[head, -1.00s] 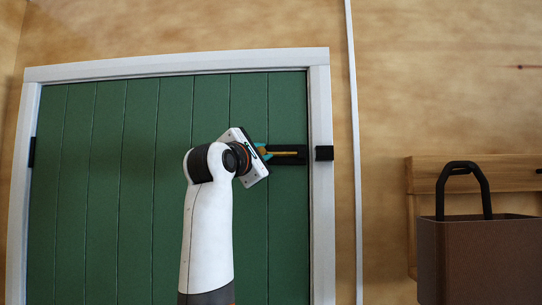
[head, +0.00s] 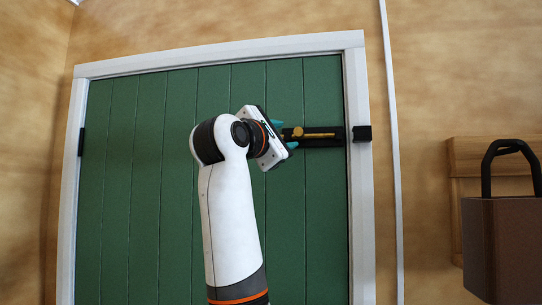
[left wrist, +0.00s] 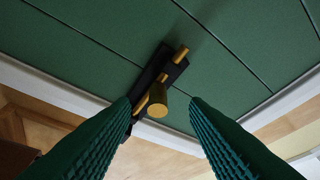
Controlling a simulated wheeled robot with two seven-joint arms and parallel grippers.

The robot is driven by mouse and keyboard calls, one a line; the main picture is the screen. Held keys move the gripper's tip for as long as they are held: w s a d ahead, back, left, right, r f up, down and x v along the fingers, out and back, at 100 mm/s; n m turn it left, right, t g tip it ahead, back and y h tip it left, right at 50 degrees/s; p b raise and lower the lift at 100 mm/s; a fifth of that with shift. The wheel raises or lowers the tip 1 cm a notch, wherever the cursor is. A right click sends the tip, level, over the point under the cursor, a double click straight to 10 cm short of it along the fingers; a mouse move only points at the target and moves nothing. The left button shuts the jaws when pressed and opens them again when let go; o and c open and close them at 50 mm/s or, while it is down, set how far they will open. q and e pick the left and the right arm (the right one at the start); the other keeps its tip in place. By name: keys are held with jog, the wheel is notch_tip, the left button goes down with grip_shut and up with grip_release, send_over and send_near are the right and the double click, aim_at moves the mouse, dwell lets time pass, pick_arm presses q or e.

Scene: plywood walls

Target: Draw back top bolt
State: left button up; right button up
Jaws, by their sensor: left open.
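The top bolt (head: 318,135) is a brass rod on a black plate near the upper right edge of the green door (head: 225,190). Its visible brass ends short of the plate's right end. A black keeper (head: 362,133) sits on the white frame. My left gripper (head: 287,134) is open, with teal fingers, at the bolt's left end. In the left wrist view the round brass knob (left wrist: 157,104) appears between the open fingers (left wrist: 160,108), with no visible contact. The left finger covers part of the plate. My right gripper is not in view.
A white frame (head: 359,220) surrounds the door, with plywood wall (head: 425,90) to the right. The space before the door's left half is clear.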

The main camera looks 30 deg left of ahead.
pick_arm(q)
jog(key=b+v, duration=0.2)
jog(key=v, duration=0.3)
jog(key=shift+a, duration=0.1)
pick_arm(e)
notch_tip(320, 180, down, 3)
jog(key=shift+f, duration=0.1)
